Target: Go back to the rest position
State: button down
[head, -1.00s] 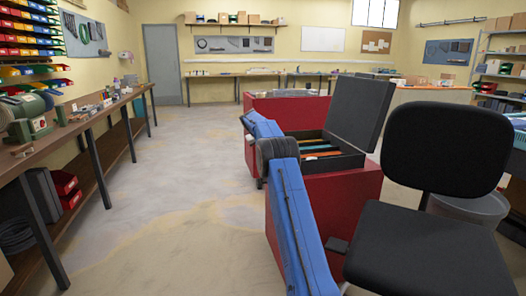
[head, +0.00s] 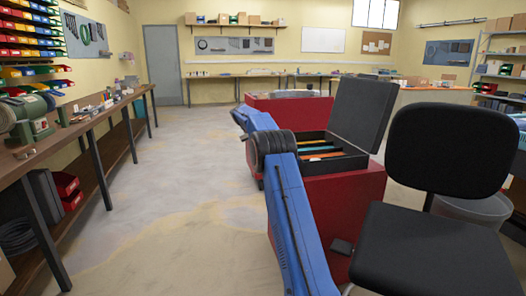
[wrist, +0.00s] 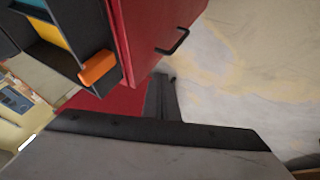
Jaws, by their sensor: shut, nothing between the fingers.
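In the wrist view my gripper (wrist: 163,80) shows as dark, narrow fingers close together, shut and empty. It is apart from the open black case (wrist: 62,62), whose compartments hold coloured pieces. An orange piece (wrist: 98,68) shows at the case's edge. In the head view the case, with its grey lid (head: 357,110) raised, sits on a red cabinet (head: 345,188). My blue arm stands in front of the cabinet and my gripper is hidden there.
A black chair (head: 440,150) stands close on the right, with a grey bin (head: 478,208) behind it. A workbench (head: 75,130) with a grinder (head: 28,118) runs along the left wall. The floor (head: 180,190) between bench and cabinet is clear.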

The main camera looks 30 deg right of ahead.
jog(key=s+a+r+n+y, duration=0.1)
jog(key=s+a+r+y, duration=0.1)
jog(key=s+a+r, duration=1.3)
jog(key=s+a+r+n+t+y, duration=0.1)
jog(key=s+a, duration=0.5)
jog(key=s, duration=0.4)
jog(key=s+a, duration=0.6)
jog(key=s, duration=0.3)
jog(key=s+a+f+y, duration=0.15)
jog(key=s+a, duration=0.25)
jog(key=s, duration=0.6)
jog(key=s+a+f+y, duration=0.1)
jog(key=s+a+f, duration=0.25)
jog(key=s, duration=0.65)
jog(key=s+a+f, duration=0.3)
jog(key=s+f, duration=0.3)
jog(key=s, duration=0.3)
jog(key=s+a+f+n+y, duration=0.1)
jog(key=s+a+f, duration=0.2)
jog(key=s+f, duration=0.3)
jog(key=s, duration=0.4)
jog(key=shift+s+a+f+n, duration=0.15)
jog(key=shift+a+f+n, duration=0.1)
jog(key=shift+f+n, duration=0.05)
